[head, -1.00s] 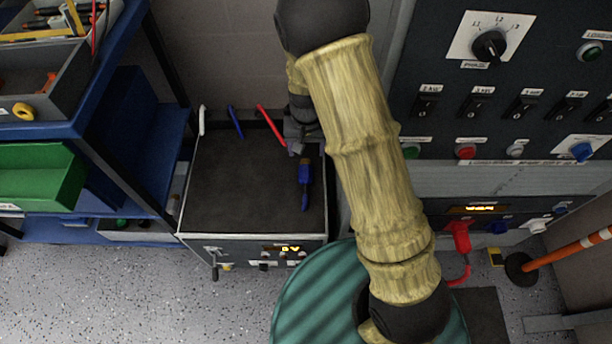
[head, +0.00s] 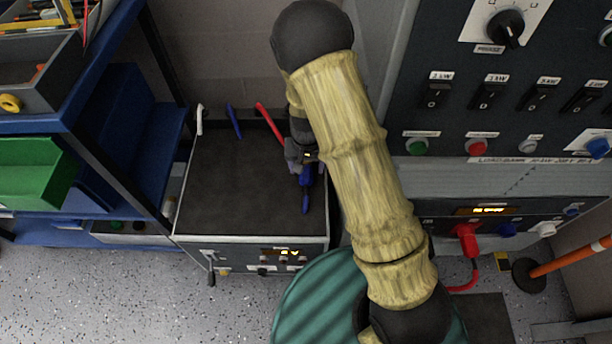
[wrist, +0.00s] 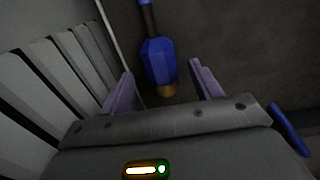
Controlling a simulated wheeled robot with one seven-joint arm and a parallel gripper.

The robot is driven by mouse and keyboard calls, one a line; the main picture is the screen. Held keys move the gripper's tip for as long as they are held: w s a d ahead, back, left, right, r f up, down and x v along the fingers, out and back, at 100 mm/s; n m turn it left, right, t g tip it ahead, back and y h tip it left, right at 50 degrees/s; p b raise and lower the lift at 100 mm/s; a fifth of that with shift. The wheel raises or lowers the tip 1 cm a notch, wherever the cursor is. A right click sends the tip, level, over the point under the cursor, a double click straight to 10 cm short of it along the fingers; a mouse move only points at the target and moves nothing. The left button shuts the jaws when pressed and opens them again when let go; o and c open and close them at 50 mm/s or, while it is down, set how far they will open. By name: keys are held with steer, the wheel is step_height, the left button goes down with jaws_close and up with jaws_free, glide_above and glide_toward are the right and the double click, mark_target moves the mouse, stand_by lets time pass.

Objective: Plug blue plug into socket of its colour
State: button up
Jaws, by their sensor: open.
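The blue plug (head: 306,178) lies on the dark top of a box (head: 245,190), towards its right side. In the wrist view the blue plug (wrist: 158,60) has a brass-coloured end towards my gripper and a dark cable or stem running away. My gripper (head: 303,160) is low over the box top at the plug. In the wrist view my gripper (wrist: 166,84) is open, with one finger on each side of the plug's brass end and gaps between. A blue socket (head: 507,229) is on the lower panel at right, between a red plug (head: 467,238) and a white socket (head: 546,230).
Blue shelving (head: 160,150) with a green bin (head: 38,175) stands at left. A switch panel (head: 500,100) rises at right. An orange-white pole (head: 570,256) stands at lower right.

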mark_target(306, 171)
step_height(306, 171, down, 3)
steer(key=shift+s+a+r+b, duration=0.1)
steer(key=shift+r+b, duration=0.05)
steer(key=shift+b, duration=0.15)
steer(key=shift+c, duration=0.2)
steer(key=c, duration=1.1)
steer(key=shift+r, duration=0.1)
steer(key=shift+c, duration=0.2)
step_height(306, 171, up, 10)
steer(key=p, duration=0.4)
